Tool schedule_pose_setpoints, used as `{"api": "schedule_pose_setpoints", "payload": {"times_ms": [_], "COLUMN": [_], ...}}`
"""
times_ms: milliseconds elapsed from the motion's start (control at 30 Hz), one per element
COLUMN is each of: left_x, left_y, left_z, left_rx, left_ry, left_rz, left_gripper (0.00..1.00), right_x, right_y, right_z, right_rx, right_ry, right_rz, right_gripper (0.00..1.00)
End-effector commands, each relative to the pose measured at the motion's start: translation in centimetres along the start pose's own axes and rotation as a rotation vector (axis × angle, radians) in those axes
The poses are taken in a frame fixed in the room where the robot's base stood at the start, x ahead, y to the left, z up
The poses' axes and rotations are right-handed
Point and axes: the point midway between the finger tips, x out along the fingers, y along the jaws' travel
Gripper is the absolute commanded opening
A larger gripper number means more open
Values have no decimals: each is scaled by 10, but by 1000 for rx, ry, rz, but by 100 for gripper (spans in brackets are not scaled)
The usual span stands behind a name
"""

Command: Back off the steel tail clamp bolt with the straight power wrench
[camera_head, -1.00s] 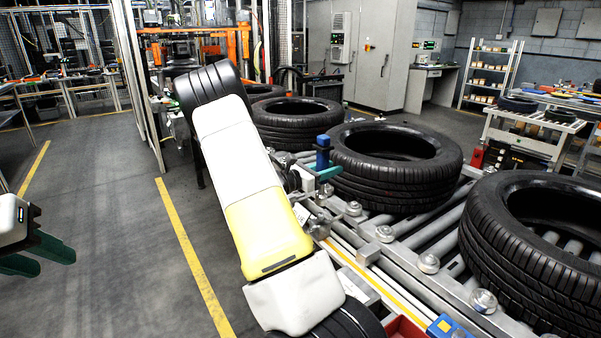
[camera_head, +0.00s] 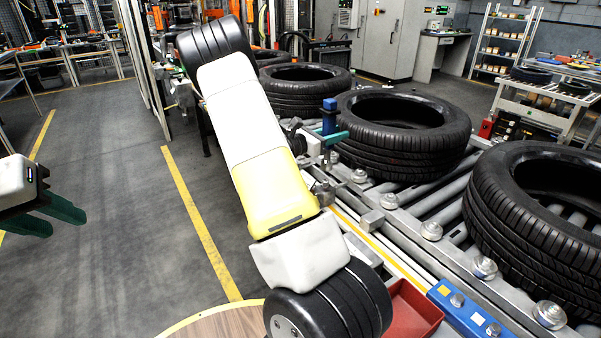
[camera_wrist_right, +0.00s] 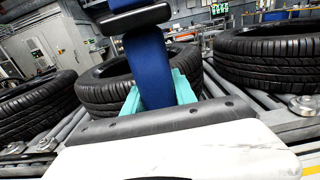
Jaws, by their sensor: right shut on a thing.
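The straight power wrench shows as a blue upright body (camera_head: 329,117) in the head view, in front of the middle tyre. My right gripper (camera_head: 333,138), with teal fingers, is shut on it. In the right wrist view the blue wrench body (camera_wrist_right: 148,68) stands between the teal fingers of the gripper (camera_wrist_right: 160,88), with a black section near its top. The wrench's working end is hidden. Grey metal fittings show just below the right gripper in the head view, but I cannot make out the steel tail clamp bolt. My left gripper (camera_head: 50,213) is at the far left, its dark green fingers apart and empty.
Black tyres, such as the middle one (camera_head: 402,135) and the near right one (camera_head: 540,230), lie on a roller conveyor (camera_head: 445,190). A red tray (camera_head: 412,310) and a blue box with knobs (camera_head: 465,312) sit at the near edge. Floor at left is clear.

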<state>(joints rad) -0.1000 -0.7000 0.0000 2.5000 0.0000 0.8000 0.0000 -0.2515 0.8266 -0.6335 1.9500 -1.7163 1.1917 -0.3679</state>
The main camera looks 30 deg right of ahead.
Motion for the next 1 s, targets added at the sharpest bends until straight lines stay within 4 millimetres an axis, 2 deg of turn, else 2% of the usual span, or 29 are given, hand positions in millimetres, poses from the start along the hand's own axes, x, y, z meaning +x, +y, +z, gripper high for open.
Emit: {"api": "schedule_pose_setpoints", "payload": {"times_ms": [267, 600, 1000], "left_x": [0, 0, 0], "left_y": [0, 0, 0], "left_z": [0, 0, 0], "left_rx": [0, 0, 0], "left_ry": [0, 0, 0], "left_rz": [0, 0, 0], "left_gripper": [36, 36, 36], "right_x": [1, 1, 0], "right_y": [-1, 0, 0], "right_z": [4, 22, 20], "right_rx": [1, 3, 1], "right_ry": [-1, -5, -5], "right_rz": [-3, -1, 0], "right_gripper": [0, 0, 0]}}
